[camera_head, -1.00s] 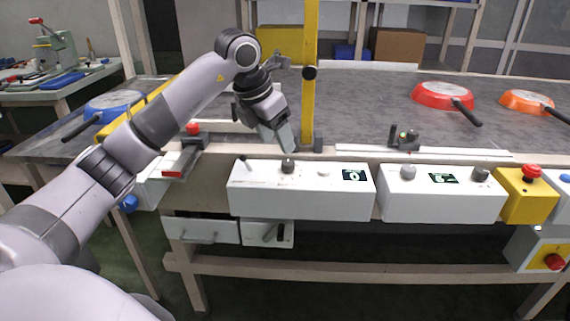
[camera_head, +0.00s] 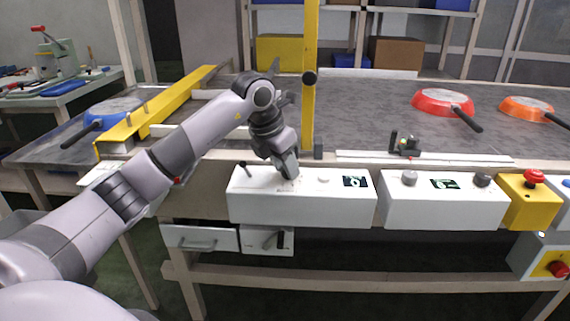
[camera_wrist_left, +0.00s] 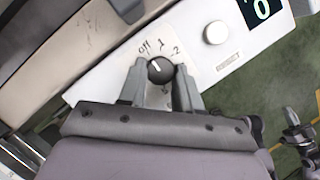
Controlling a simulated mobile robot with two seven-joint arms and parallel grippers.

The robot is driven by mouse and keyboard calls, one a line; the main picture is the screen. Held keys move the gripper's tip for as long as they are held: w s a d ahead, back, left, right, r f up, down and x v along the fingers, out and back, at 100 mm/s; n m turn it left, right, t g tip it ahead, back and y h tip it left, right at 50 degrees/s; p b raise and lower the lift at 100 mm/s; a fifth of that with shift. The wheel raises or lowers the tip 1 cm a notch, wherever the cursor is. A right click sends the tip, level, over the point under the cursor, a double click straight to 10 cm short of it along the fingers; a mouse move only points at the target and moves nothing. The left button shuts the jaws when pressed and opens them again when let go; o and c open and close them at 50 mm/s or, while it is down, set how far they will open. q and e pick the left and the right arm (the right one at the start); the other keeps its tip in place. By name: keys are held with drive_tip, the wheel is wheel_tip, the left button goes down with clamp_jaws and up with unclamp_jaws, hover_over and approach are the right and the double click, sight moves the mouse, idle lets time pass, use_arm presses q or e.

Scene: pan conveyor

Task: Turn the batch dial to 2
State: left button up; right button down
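The batch dial (camera_wrist_left: 160,70) is a dark round knob on a white control box (camera_head: 330,208), with Off, 1 and 2 marked around it. Its white line points up and slightly left, nearest the Off mark. A display (camera_wrist_left: 262,8) on the box reads 0. My left gripper (camera_head: 290,176) points down at the box and hides the dial in the head view. In the left wrist view, the fingers of my left gripper (camera_wrist_left: 160,84) stand apart on both sides of the dial; I cannot tell whether they touch it. My right gripper is not in view.
A white button (camera_wrist_left: 215,32) sits beside the dial. A small black lever (camera_head: 245,168) stands left of it. A yellow post (camera_head: 309,80) rises behind the box. A second white box (camera_head: 440,207) and a yellow emergency-stop box (camera_head: 528,205) are to the right.

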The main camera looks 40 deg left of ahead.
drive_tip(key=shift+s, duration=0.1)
